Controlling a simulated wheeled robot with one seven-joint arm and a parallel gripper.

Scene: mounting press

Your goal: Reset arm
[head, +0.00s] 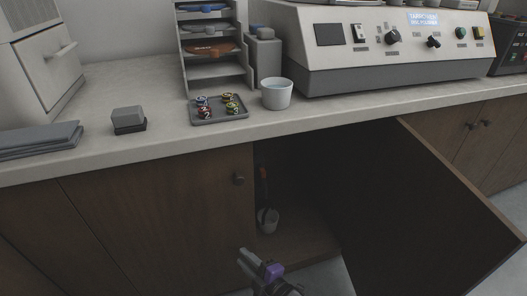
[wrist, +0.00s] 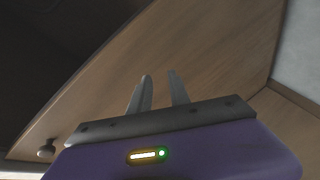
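My gripper (head: 246,257) is low in front of the open cupboard under the counter, at the bottom middle of the head view. Its purple body shows behind the fingers. In the wrist view the two grey fingers (wrist: 160,92) stand apart with nothing between them, and a wooden panel fills the space beyond them. The cupboard door (head: 430,200) is swung open to the right. Inside the dark cupboard stands a small whitish cup (head: 268,220) with a dark and orange tool in it.
A closed door with a knob (head: 239,180) is left of the opening.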

